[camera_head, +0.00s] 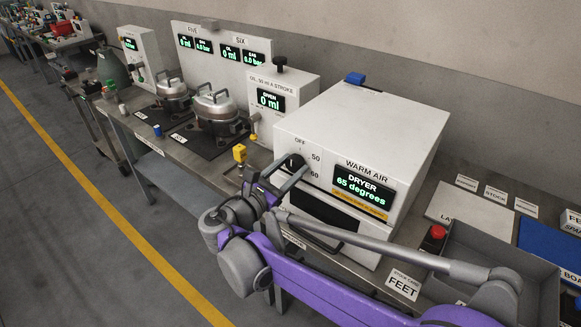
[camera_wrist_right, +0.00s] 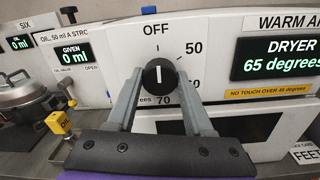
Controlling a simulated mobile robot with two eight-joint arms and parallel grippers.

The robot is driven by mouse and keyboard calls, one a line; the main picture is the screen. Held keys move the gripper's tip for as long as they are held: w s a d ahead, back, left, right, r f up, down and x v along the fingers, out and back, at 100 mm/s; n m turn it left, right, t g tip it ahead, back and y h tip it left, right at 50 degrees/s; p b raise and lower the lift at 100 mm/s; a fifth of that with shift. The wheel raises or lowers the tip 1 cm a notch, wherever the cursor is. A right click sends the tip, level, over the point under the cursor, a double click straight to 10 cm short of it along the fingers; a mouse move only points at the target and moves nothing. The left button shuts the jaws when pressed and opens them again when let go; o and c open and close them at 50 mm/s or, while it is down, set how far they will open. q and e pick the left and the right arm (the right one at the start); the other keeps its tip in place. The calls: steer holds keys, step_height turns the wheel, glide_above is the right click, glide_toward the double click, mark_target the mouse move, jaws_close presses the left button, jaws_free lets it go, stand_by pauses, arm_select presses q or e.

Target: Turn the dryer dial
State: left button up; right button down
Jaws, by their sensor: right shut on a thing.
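The dryer (camera_head: 360,140) is a white box on the bench. Its green display (camera_head: 362,190) reads 65 degrees, and it also reads so in the wrist view (camera_wrist_right: 282,56). The black round dial (camera_wrist_right: 160,74) is on its front panel, with OFF above it and 50 at its upper right. A white mark on the dial stands nearly upright in the wrist view. My right gripper (camera_wrist_right: 161,84) has a finger on each side of the dial and is shut on it. In the head view the right gripper (camera_head: 298,168) partly covers the dial. My left gripper is out of view.
Silver pots (camera_head: 218,110) and a white oil box (camera_head: 283,100) stand left of the dryer, with a yellow-handled valve (camera_head: 240,153) nearby. A grey tray (camera_head: 490,258) and red button (camera_head: 434,238) are at the right. A yellow floor line (camera_head: 130,230) runs along the open floor.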

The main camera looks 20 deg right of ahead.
steer(key=shift+n, duration=0.3)
steer(key=shift+c, duration=1.4)
jaws_free()
steer(key=v, duration=1.1)
steer(key=shift+b, duration=0.3)
